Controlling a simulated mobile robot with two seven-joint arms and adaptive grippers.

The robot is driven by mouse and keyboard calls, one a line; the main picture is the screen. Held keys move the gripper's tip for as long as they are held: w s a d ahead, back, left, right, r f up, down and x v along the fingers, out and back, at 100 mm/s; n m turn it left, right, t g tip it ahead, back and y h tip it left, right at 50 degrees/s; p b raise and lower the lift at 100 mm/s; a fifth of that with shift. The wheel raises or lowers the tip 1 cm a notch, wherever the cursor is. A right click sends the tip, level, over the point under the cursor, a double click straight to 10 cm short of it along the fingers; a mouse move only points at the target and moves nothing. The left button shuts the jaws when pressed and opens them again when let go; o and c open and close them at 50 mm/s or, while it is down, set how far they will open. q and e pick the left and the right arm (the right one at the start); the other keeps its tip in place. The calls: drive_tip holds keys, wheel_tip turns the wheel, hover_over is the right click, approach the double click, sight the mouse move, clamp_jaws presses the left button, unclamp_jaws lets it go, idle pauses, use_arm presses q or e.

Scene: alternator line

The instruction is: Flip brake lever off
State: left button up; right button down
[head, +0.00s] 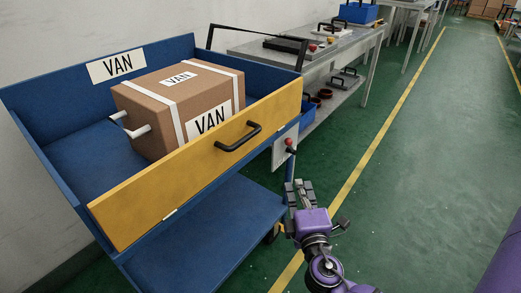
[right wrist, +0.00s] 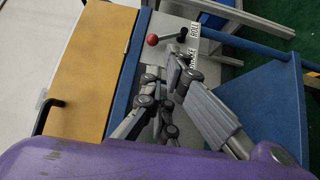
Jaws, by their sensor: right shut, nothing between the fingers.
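The brake lever (head: 290,147) has a red ball knob and sits on a pale plate at the right end of the blue cart. In the right wrist view the lever (right wrist: 168,37) has a dark arm, with its red knob to the left and its pivot to the right, beside a label reading "ROLL" and partly hidden further lettering. My right gripper (head: 299,192) is shut and empty, below the lever in the head view. In the right wrist view its fingers (right wrist: 167,82) are close to the lever, apparently without touching it. My left gripper is not in view.
The blue cart (head: 62,150) has a yellow front panel (head: 150,207) with a black handle (head: 239,137). A cardboard box (head: 150,90) marked "VAN" lies in it. A grey workbench (head: 345,48) with parts stands behind. The green floor to the right is clear.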

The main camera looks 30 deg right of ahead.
drive_tip(key=shift+s+r+n+h, duration=0.1)
drive_tip(key=shift+r+n+h, duration=0.2)
drive_tip(key=shift+r, duration=0.1)
approach(291, 146)
drive_tip(key=w+d+r, duration=0.1)
drive_tip(key=w+r, duration=0.1)
drive_tip(key=w, duration=0.3)
drive_tip(key=shift+d+f, duration=0.1)
drive_tip(key=shift+d, duration=0.05)
idle(0.4)
